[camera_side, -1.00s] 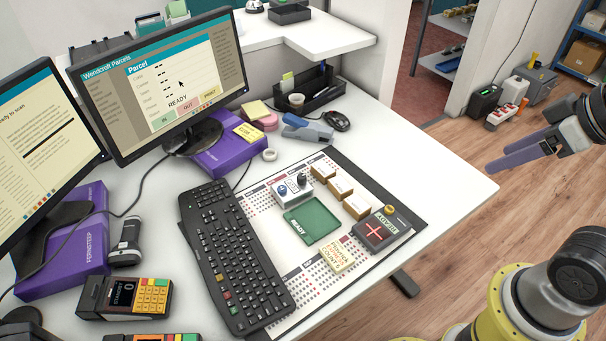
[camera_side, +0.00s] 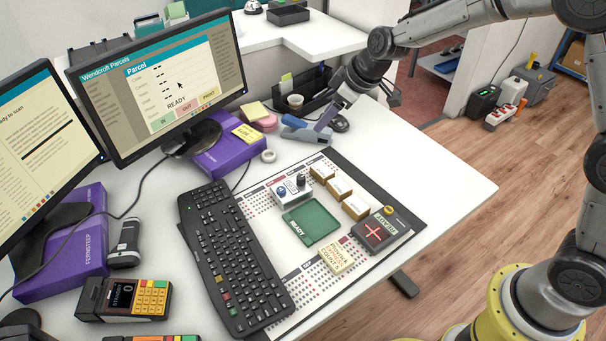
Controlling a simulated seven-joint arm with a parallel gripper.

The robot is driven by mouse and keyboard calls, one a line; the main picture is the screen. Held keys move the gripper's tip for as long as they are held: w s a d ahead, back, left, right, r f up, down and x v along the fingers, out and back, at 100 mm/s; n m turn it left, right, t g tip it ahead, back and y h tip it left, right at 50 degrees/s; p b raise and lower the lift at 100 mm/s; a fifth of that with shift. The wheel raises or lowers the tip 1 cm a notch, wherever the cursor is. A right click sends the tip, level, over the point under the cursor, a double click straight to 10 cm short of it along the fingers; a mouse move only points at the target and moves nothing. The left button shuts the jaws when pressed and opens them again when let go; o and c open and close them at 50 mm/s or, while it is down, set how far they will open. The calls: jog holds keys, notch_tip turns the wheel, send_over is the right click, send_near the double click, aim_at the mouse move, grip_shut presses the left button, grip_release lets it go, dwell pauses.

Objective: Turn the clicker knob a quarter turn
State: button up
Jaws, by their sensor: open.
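A small white box (camera_side: 289,193) lies on the counter mat, just beyond the green READY tray (camera_side: 311,221). It has a blue dial on its left and a dark upright knob (camera_side: 301,180) on its right, which looks like the clicker knob. My gripper (camera_side: 328,114) is above the back of the desk, behind and to the right of the knob and clear of it. Any pointer mark on the knob is too small to read.
Several tan blocks (camera_side: 339,188) stand right of the white box. A red-cross pad (camera_side: 375,233) and a cream block (camera_side: 337,257) lie nearer. The stapler (camera_side: 309,133), a black organiser and a mug are behind. The keyboard (camera_side: 233,255) is left.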

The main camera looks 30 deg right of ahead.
jog(key=g, duration=0.1)
send_near(301, 177)
jog(key=x, duration=0.8)
jog(key=shift+w+f, duration=0.15)
jog(key=shift+f, duration=0.1)
jog(key=shift+c, duration=0.3)
grip_shut()
